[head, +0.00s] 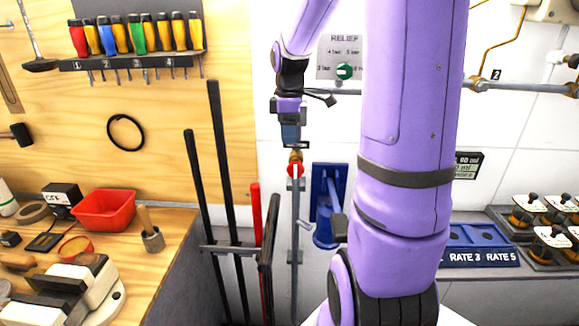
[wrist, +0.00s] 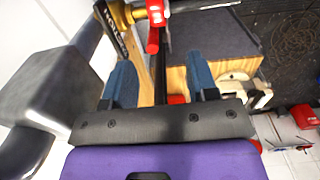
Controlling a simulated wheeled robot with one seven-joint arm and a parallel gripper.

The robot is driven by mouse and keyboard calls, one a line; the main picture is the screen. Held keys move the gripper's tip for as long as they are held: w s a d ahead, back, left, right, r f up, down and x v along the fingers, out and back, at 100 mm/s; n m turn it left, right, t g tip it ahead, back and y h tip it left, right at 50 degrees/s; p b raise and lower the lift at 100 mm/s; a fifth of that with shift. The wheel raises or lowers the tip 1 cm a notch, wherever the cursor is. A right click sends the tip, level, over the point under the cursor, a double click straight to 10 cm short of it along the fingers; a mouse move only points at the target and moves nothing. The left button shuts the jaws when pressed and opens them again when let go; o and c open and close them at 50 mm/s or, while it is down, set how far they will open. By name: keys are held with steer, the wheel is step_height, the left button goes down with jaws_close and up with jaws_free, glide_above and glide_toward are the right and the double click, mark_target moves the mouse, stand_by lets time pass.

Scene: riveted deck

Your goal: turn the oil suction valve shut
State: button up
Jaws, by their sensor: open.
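A small valve with a red handle (head: 295,170) and a brass body (head: 296,156) sits on a grey vertical pipe. No label naming it as the oil suction valve is readable. My gripper (head: 291,140) is just above it in the head view, pointing down. In the wrist view its blue fingers (wrist: 161,72) are apart with nothing held between them. The red handle (wrist: 154,38) and brass body (wrist: 121,14) show just beyond the fingertips, cut by the top edge. I cannot tell whether a finger touches the handle.
A green knob (head: 344,71) is on the RELIEF panel (head: 326,58). A blue wall bracket (head: 328,205) stands right of the pipe. Long dark bars (head: 224,150) stand to the left. A bench (head: 165,235) holds a red bin (head: 105,209) and tools.

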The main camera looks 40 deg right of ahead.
mark_target(290, 163)
step_height(290, 163, down, 10)
steer(key=shift+f, duration=0.25)
stand_by(0.4)
steer(key=c, duration=0.9)
